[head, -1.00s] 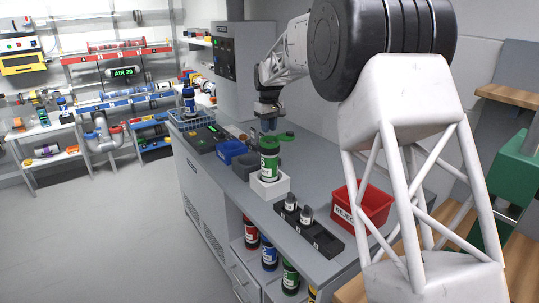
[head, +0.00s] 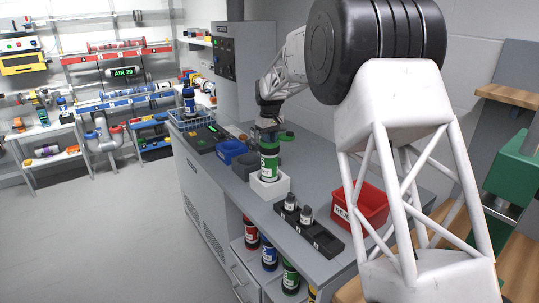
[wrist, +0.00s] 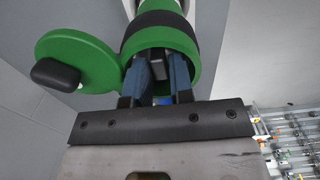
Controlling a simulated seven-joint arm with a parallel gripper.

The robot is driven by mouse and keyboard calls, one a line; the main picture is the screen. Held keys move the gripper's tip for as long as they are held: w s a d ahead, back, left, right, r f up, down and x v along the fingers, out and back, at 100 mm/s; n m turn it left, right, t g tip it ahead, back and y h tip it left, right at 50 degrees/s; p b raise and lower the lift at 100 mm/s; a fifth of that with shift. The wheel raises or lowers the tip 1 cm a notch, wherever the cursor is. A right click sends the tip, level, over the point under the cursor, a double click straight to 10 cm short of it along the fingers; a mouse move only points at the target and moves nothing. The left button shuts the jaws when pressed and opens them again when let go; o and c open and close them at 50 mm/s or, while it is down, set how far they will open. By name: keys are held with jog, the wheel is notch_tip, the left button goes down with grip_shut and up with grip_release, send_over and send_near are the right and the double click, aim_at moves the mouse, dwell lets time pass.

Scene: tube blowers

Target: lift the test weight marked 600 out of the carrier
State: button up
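The carrier (head: 269,163) is a green tube with a black band and a white label. It stands upright in a white holder (head: 270,186) on the grey bench. Its round green lid (wrist: 77,62) is swung aside, and its open green mouth (wrist: 185,40) shows in the wrist view. My gripper (head: 268,138) is over the carrier. In the wrist view its two fingers (wrist: 160,65) reach into the mouth, spread apart. A small dark shape shows between them, too shaded to identify. The weight marked 600 cannot be made out, and no 600 marking is readable.
A dark rack (head: 318,240) with two small grey weights (head: 298,208) stands nearer on the bench. A red bin (head: 372,204) is to its right. Blue (head: 231,150) and dark grey bins stand behind the carrier. Several coloured carriers stand on the shelf below.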

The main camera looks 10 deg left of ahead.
grip_shut()
dwell(1.4)
